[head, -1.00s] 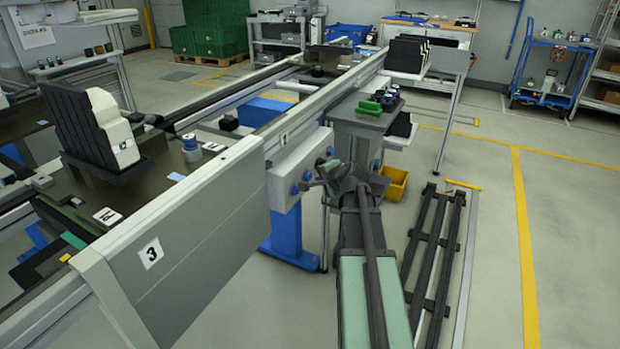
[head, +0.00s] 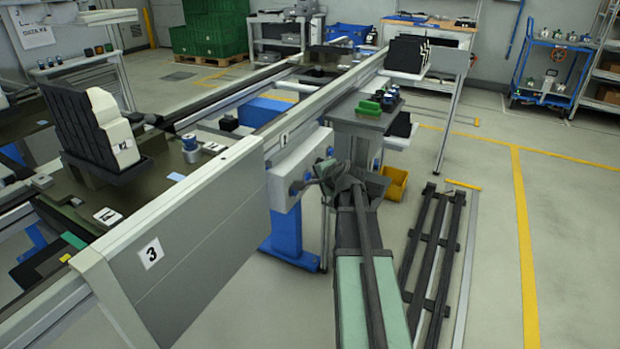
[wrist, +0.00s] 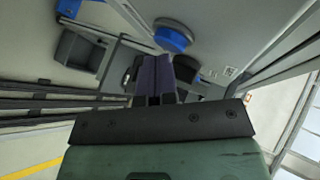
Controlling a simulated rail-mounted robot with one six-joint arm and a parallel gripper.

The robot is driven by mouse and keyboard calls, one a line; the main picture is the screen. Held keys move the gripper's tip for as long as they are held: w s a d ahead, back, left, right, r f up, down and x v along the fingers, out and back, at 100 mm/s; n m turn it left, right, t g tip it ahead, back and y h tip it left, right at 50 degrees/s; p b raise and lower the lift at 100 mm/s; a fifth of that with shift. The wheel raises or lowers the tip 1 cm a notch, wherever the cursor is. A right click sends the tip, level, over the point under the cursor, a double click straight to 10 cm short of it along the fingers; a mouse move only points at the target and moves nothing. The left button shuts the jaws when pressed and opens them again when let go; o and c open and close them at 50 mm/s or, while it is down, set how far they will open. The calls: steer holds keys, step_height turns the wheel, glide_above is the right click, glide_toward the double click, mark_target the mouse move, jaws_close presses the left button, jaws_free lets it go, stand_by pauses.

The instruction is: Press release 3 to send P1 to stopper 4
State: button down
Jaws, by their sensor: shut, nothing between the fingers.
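A light grey button box (head: 284,190) with blue buttons hangs on the near side of the conveyor rail. My gripper (head: 312,182) is at the box face, close to the buttons. In the wrist view its dark fingers (wrist: 154,78) are together and empty, just below a blue button (wrist: 173,37). I cannot tell whether they touch a button, or which is release 3. A black carrier (head: 85,125) with a white part stands on the left line; its label is too small to read surely.
A grey panel marked 3 (head: 175,262) stands along the rail, left of my arm. A yellow bin (head: 394,183) and a grey stand (head: 365,117) with green parts are beyond my gripper. Dark floor rails (head: 437,250) run at the right, with open floor beyond.

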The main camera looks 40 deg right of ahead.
steer(key=shift+w+a, duration=0.1)
steer(key=shift+w, duration=0.1)
stand_by(0.6)
steer(key=shift+s, duration=0.1)
steer(key=shift+s+d, duration=0.4)
steer(key=shift+s, duration=0.3)
